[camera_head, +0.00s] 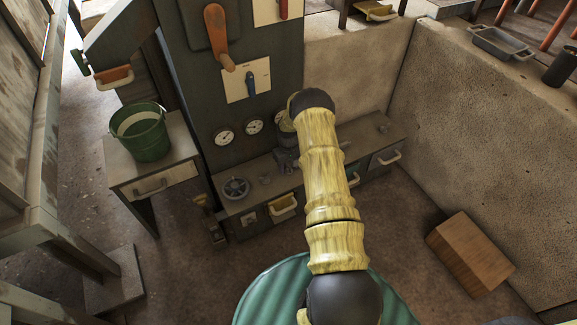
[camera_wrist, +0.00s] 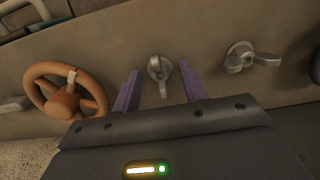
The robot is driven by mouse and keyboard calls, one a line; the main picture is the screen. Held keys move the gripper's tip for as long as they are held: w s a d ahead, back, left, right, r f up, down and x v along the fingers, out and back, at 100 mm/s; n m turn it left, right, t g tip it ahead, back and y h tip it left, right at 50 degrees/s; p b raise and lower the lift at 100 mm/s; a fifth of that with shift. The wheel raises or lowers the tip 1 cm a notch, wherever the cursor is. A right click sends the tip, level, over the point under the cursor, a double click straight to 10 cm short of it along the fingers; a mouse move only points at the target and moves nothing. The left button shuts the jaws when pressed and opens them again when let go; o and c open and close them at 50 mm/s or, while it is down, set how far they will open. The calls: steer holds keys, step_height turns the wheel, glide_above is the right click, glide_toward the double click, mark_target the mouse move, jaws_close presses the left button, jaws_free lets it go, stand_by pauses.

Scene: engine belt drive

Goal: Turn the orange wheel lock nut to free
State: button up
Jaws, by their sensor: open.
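A grey metal fitting with a lever-like arm (camera_wrist: 159,72) is near the top middle. A second grey fitting (camera_wrist: 248,58) is to its right. I cannot tell for sure which of these is the lock nut. My gripper (camera_wrist: 160,90) is open, its two purple fingers apart, with the middle grey fitting showing between them. Whether they touch it is not clear. The wheel does not show clearly in the head view, where my arm hides part of the panel.
In the head view, a dark bench (camera_head: 245,204) with gauges (camera_head: 224,137) above it stands behind my arm. A green bucket (camera_head: 140,134) stands on a side table at left. A wooden box (camera_head: 470,254) lies on the floor at right.

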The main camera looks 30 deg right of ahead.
mark_target(289, 168)
step_height(289, 168, up, 17)
steer(key=p, duration=0.5)
steer(key=shift+r+p, duration=0.15)
steer(key=shift+p, duration=0.2)
steer(key=s+a+r+t, duration=0.1)
steer(key=s+a+r, duration=0.35)
steer(key=r, duration=0.35)
steer(key=s+a+r, duration=0.4)
steer(key=a+r, duration=0.2)
steer(key=r, duration=0.2)
steer(key=s+a+r+t, duration=0.1)
steer(key=s+a+r, duration=0.3)
steer(key=s, duration=0.5)
steer(key=s+a+r+t, duration=0.1)
steer(key=s+a+r, duration=0.3)
steer(key=s, duration=0.6)
step_height(289, 168, up, 35)
steer(key=p, duration=3.5)
steer(key=shift+w+d+m+p, duration=0.15)
steer(key=shift+d+m+p, duration=0.15)
steer(key=shift+p, duration=0.1)
steer(key=shift+w, duration=0.1)
